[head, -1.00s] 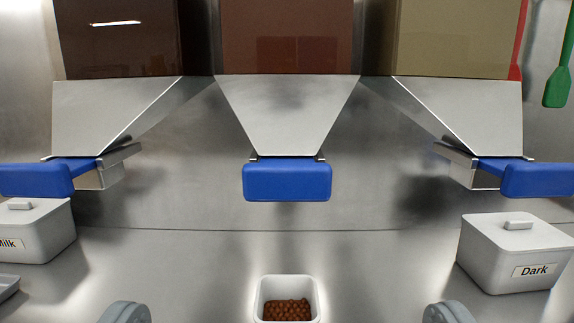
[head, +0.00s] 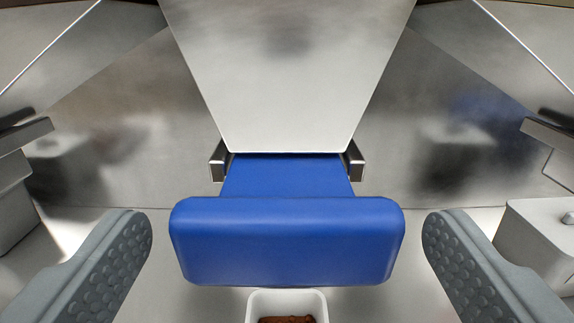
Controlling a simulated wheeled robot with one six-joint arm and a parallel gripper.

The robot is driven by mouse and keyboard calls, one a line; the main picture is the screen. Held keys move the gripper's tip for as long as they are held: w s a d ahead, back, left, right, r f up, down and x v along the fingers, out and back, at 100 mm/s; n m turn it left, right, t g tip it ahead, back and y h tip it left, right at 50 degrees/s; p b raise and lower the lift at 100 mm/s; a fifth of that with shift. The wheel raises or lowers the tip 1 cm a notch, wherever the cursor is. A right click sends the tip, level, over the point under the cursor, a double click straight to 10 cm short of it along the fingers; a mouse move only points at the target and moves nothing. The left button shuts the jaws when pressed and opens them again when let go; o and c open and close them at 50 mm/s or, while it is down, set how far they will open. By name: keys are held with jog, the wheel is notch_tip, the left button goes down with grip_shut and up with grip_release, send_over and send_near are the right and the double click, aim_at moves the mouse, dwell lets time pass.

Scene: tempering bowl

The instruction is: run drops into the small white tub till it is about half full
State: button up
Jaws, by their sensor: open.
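The small white tub (head: 251,306) stands at the bottom centre, under the middle chute. Only its back part shows; the blue handle and the picture edge hide the rest. Brown drops (head: 287,319) lie in it; their level cannot be judged now. The middle metal chute (head: 288,75) tapers down to a blue slide (head: 288,176) between two small metal rails. The slide ends in a thick blue handle (head: 287,240). My gripper (head: 286,232) is open, one finger on each side of the handle, with a clear gap on both sides. No falling drops show.
Parts of side chutes show at the left (head: 40,50) and right (head: 535,40) edges. A light lidded box (head: 535,240) stands at the right, behind my right finger. A shiny metal wall stands behind the handle.

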aim_at(287, 167)
jog(key=shift+w, duration=1.2)
